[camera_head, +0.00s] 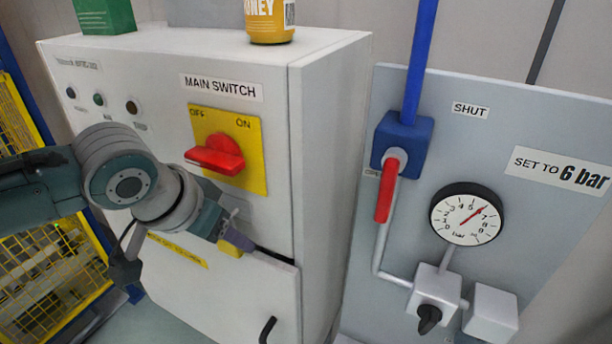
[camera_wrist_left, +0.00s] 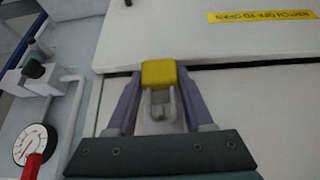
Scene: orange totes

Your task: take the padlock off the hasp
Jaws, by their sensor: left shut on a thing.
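The padlock is a small yellow block (camera_head: 236,246) at the top right of the cabinet's lower door. In the left wrist view the padlock (camera_wrist_left: 158,73) sits between my fingertips, with its grey shackle (camera_wrist_left: 160,108) showing between the fingers. My left gripper (camera_head: 231,235) is shut on the padlock; its purple fingers also show in the left wrist view (camera_wrist_left: 159,82). I cannot make out the hasp separately, nor tell whether the shackle passes through it. My right gripper is not in view.
The white cabinet (camera_head: 329,150) carries a red rotary switch (camera_head: 216,154) on a yellow plate close above my arm. A black door handle (camera_head: 267,330) is below. A panel (camera_head: 395,265) with a red-handled valve (camera_head: 386,190) and a gauge (camera_head: 467,214) stands right. A honey jar (camera_head: 269,22) stands on top.

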